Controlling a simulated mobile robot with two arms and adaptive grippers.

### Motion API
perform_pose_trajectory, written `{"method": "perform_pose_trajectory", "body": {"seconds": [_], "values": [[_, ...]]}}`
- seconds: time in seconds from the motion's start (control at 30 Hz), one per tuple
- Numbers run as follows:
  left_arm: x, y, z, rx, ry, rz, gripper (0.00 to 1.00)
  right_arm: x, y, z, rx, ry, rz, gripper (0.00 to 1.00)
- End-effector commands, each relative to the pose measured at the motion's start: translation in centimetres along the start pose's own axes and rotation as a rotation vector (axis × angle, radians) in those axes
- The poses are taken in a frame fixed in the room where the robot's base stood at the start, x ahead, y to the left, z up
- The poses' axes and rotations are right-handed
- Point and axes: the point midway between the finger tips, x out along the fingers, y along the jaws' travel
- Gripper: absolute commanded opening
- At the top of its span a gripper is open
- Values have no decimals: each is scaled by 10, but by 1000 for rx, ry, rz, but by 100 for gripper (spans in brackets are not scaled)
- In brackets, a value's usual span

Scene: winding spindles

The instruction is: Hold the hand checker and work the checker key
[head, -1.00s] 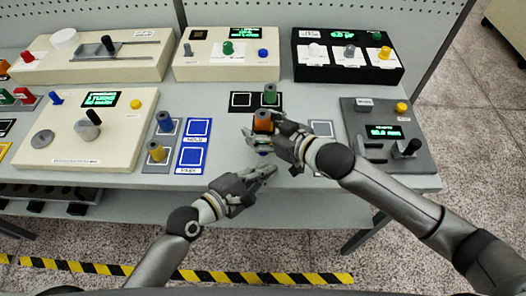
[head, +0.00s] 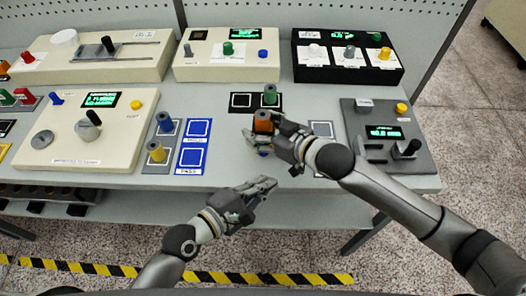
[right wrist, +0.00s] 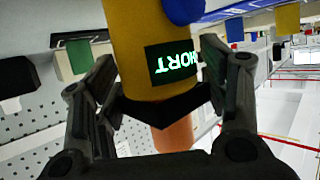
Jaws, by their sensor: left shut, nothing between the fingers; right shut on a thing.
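The hand checker (right wrist: 140,35) is a yellow cylinder in the right wrist view, with a blue key (right wrist: 185,10) at the top and a dark display showing green letters like "SHORT". My right gripper (right wrist: 165,105) is shut on it. An orange cylinder (right wrist: 173,137) shows just beyond the fingers; whether it joins the checker is hidden. In the head view, my right gripper (head: 278,142) is over the table's front part, beside an orange piece with a dark top (head: 263,122). My left gripper (head: 268,184) is shut and empty, below and apart from it, off the table's front edge.
A green spindle (head: 270,95) stands on a black two-square mat (head: 241,101) behind. A grey console (head: 375,110) with a lever stands right. Boxed devices line the back.

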Motion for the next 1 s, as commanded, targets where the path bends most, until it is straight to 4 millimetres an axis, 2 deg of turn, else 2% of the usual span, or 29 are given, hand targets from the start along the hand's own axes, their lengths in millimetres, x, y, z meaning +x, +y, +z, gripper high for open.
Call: {"method": "perform_pose_trajectory", "body": {"seconds": [0.07, 0.1, 0.3, 0.73, 0.87, 1.0], "values": [[0, 0, 0, 0, 0, 0, 0, 0, 0, 4, 1, -8, 1, 37], [0, 0, 0, 0, 0, 0, 0, 0, 0, 4, 1, -8, 1, 70], [0, 0, 0, 0, 0, 0, 0, 0, 0, 2, 0, -5, 1, 93], [0, 0, 0, 0, 0, 0, 0, -5, 1, 1, 0, -2, 1, 93], [0, 0, 0, 0, 0, 0, 0, -22, 0, 2, 0, -2, 0, 93], [0, 0, 0, 0, 0, 0, 0, -50, 0, 2, -1, -3, 0, 93]]}}
